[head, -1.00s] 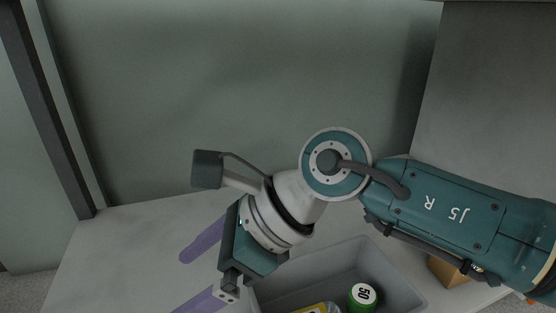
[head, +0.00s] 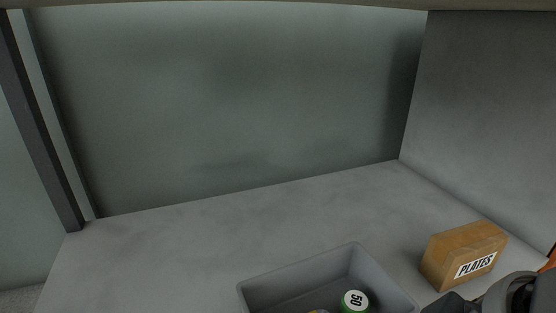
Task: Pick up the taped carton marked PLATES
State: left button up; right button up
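The brown carton marked PLATES (head: 462,252) sits on the grey surface at the right, near the right-hand wall, with its white label facing me. A dark part of my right arm shows at the bottom right corner, just below the carton in the picture. Neither gripper's fingers are in view. The carton's lower right edge is close to that arm part; I cannot tell whether they touch.
A grey bin (head: 262,290) stands left of the carton, cut off by the bottom edge. It holds a green-and-white can marked 50 (head: 355,301) and something yellow. Walls close the back and right. The surface behind and left of the bin is clear.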

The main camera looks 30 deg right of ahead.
aim_at(452, 258)
jog(key=z, duration=2.2)
